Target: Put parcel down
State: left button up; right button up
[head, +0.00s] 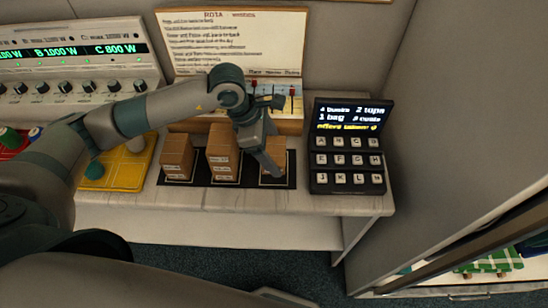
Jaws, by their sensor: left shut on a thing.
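Three brown cardboard parcels stand in a row on a black mat (228,184) with marked squares: a left parcel (176,158), a taller middle parcel (223,153) and a small right parcel (270,169). My left gripper (267,160) reaches down over the right parcel and is shut on it. The fingers cover part of this parcel. It is at its square on the mat; I cannot tell whether its base touches. My right gripper is not in view.
A black keypad with a lit screen (348,120) stands close right of the mat. A yellow tray (130,168) lies to the left, below a panel with knobs (80,70). A written board (232,45) leans behind. The counter's front strip (240,202) is clear.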

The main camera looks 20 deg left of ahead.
aim_at(274, 158)
pick_arm(q)
jog(key=shift+f+p, duration=0.85)
jog(key=shift+f, duration=1.15)
jog(key=shift+f, duration=0.1)
jog(key=shift+f, duration=0.1)
jog(key=o, duration=1.1)
jog(key=shift+r, duration=0.2)
